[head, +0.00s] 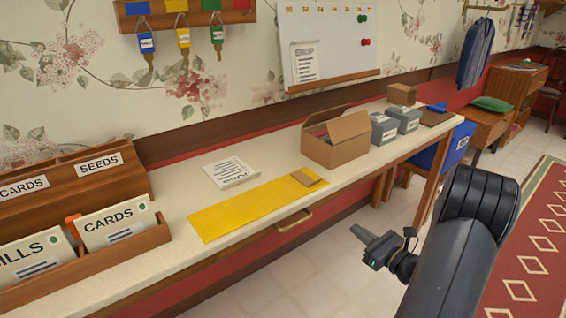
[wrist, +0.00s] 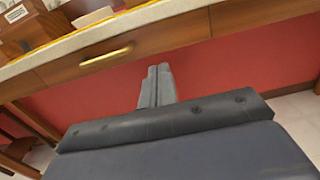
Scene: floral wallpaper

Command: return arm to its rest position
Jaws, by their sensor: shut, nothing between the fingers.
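My gripper (head: 368,240) is in front of the long table, out past its front edge and over the pale floor. It points left toward the table. In the wrist view my gripper (wrist: 158,72) has its two fingers together, with nothing between them. The fingers point at the red wall under the table, below the drawer with the brass handle (wrist: 106,55). My gripper touches nothing that I can see.
The table (head: 180,192) holds a yellow mat (head: 240,208), an open cardboard box (head: 345,142), grey boxes (head: 403,119) and a wooden card rack (head: 85,185). Its front edge lies close to my gripper. A red rug (head: 535,250) is at right. Floor between is clear.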

